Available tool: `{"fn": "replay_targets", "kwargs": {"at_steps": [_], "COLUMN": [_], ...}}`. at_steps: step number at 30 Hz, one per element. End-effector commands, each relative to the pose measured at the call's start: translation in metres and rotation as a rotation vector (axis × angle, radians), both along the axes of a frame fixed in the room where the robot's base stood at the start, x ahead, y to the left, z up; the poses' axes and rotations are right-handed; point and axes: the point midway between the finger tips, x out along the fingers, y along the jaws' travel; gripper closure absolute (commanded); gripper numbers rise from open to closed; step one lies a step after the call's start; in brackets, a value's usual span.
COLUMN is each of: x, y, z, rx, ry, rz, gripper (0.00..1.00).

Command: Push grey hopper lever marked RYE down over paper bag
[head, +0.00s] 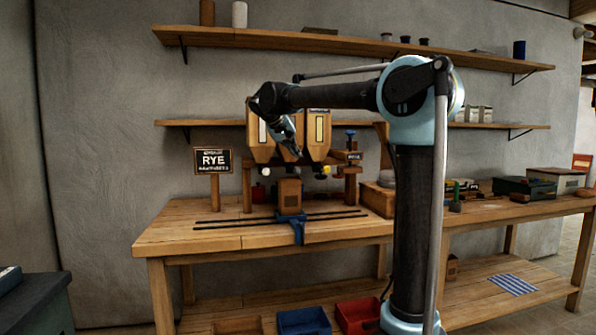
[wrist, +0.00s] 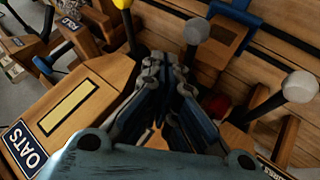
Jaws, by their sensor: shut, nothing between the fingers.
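My gripper (wrist: 166,70) is shut and empty. In the head view it reaches down in front of the middle hopper (head: 290,153). In the wrist view a grey-knobbed lever (wrist: 197,31) stands just beyond the fingertips, slightly to their right; I cannot tell whether they touch. No RYE mark is readable on this lever or its hopper. A brown boxy thing (head: 289,192), possibly the paper bag, stands on a blue carriage (head: 298,228) below the hoppers. In the wrist view a brown shape in a blue frame (wrist: 238,15) lies beyond the grey knob.
A lever with a pale knob (wrist: 300,87) is to the right and a yellow-knobbed one (wrist: 122,4) to the upper left. The hopper labelled OATS (wrist: 62,112) is close on the left. A RYE sign (head: 212,160) stands left on the bench (head: 175,232); the bench's front left is clear.

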Motion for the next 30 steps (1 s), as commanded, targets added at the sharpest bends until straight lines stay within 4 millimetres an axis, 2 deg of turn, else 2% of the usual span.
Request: {"fn": "replay_targets", "kwargs": {"at_steps": [9, 30], "x": [0.000, 0.000], "y": [0.000, 0.000], "z": [-0.016, -0.016], "rx": [0.000, 0.000], "ry": [0.000, 0.000], "rz": [0.000, 0.000], "gripper": [1.00, 1.00]}}
